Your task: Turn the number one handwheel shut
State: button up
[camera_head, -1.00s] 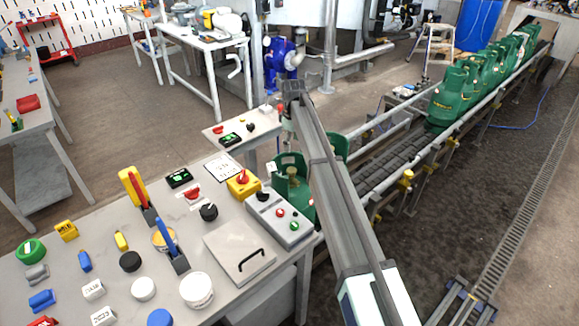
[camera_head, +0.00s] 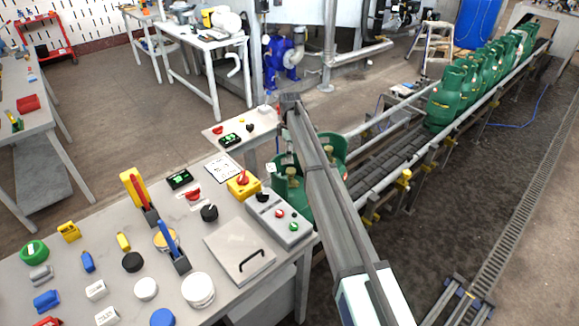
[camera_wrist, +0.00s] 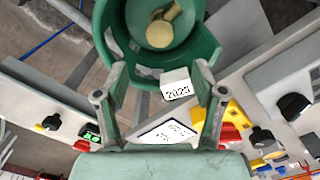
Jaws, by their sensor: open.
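A green gas cylinder (camera_head: 291,187) stands beside the workbench's right end, partly behind my arm; a second green cylinder (camera_head: 333,146) is just behind it. In the wrist view, a green collar (camera_wrist: 112,45) surrounds a brass-coloured valve piece with a round knob (camera_wrist: 160,33), near the top of the picture. I cannot read a number on it. My gripper (camera_wrist: 158,78) is open, its fingers apart near the collar's lower edge, not around the knob. The head view hides my gripper behind my arm.
The workbench (camera_head: 115,290) carries a grey button box (camera_head: 278,218), a yellow box with a red switch (camera_head: 243,184) and several blocks and caps. The roller conveyor (camera_head: 390,160) runs back right, with several green cylinders (camera_head: 447,97) on it.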

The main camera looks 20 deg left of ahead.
aim_at(289, 170)
notch_tip(289, 170, down, 9)
jog(key=shift+f+p, duration=0.1)
jog(key=shift+p, duration=1.05)
jog(key=c, duration=1.1)
